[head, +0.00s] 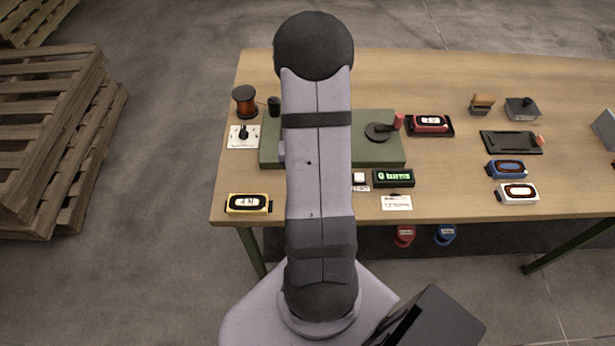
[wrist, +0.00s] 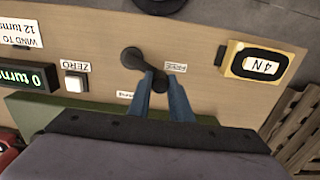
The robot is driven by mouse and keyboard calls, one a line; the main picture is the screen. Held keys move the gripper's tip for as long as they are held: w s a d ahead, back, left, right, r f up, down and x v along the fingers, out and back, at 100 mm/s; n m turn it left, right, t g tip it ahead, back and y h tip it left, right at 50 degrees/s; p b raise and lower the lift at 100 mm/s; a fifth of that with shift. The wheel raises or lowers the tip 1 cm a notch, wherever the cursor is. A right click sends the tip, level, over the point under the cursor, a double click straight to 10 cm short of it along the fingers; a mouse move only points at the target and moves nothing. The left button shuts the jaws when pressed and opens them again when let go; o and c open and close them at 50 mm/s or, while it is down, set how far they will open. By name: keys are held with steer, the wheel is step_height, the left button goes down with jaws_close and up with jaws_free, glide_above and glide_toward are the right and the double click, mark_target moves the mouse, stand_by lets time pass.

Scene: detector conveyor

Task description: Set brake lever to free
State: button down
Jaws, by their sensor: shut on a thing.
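In the wrist view the brake lever (wrist: 131,57) is a dark arm with a round hub, mounted on the wooden tabletop. Its outer end points toward my gripper (wrist: 159,80), whose two blue fingers are shut on it. One small white label (wrist: 177,67) lies just right of the lever, its print too small to read surely. Another small label (wrist: 124,94) lies on the other side, partly hidden. The lever's outer end sits between the two labels. In the head view my own arm hides the lever and the gripper.
A yellow box marked 4 N (wrist: 257,64) stands right of the lever. A ZERO button (wrist: 74,84) and a turns display (wrist: 24,73) stand to the left. The green winder base (head: 380,152) lies behind. Several coloured boxes stand at the table's right.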

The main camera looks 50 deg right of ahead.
steer(key=shift+a+n, duration=0.15)
steer(key=shift+n, duration=0.25)
steer(key=c, duration=1.6)
jaws_free()
steer(key=shift+r+b, duration=0.85)
steer(key=shift+r, duration=2.85)
steer(key=shift+s+a, duration=0.1)
